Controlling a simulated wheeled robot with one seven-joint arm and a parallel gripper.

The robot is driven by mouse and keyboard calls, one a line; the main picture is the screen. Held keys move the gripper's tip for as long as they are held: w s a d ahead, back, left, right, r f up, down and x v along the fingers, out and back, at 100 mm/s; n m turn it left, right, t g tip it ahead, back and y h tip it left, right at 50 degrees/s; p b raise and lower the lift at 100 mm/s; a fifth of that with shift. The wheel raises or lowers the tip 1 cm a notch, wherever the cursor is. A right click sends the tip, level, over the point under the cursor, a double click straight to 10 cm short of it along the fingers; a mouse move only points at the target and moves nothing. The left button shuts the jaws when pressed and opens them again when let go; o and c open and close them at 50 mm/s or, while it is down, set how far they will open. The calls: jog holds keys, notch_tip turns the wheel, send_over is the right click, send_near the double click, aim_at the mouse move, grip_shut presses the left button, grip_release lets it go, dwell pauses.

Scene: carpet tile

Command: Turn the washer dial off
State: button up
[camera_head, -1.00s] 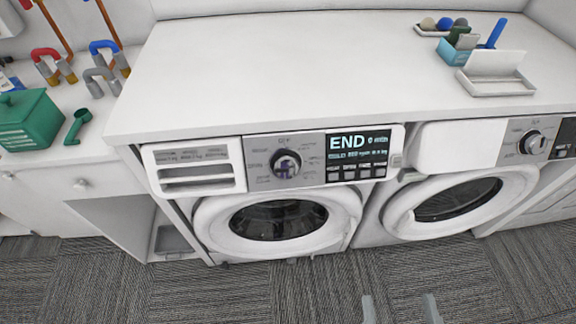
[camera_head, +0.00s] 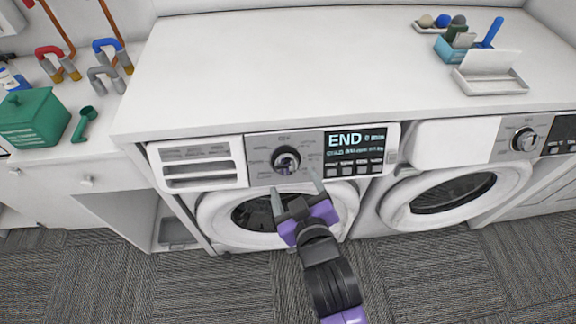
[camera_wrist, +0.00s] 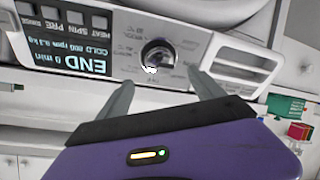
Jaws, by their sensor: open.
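The washer dial (camera_head: 286,160) is a round dark and silver knob on the grey control panel of the left front-loading machine. Beside it, the display (camera_head: 352,140) reads "END". In the wrist view the dial (camera_wrist: 158,54) appears upside down, beyond and between my fingertips. My gripper (camera_head: 295,188) is purple and black, with two grey fingers spread apart and nothing between them. It also shows in the wrist view (camera_wrist: 162,78). It is in front of the washer door (camera_head: 262,212), a little below the dial in the head view, apart from it.
A second machine with its own dial (camera_head: 524,139) stands to the right. A white worktop (camera_head: 290,70) runs above both machines. A green box (camera_head: 35,118) and a green scoop (camera_head: 84,124) lie on the left counter. The carpet floor in front is clear.

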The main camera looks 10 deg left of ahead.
aim_at(287, 167)
jog(key=x, duration=0.7)
jog(key=shift+w+f+p, duration=0.25)
jog(key=shift+w+p, duration=0.1)
jog(key=shift+p, duration=0.05)
jog(key=c, duration=1.4)
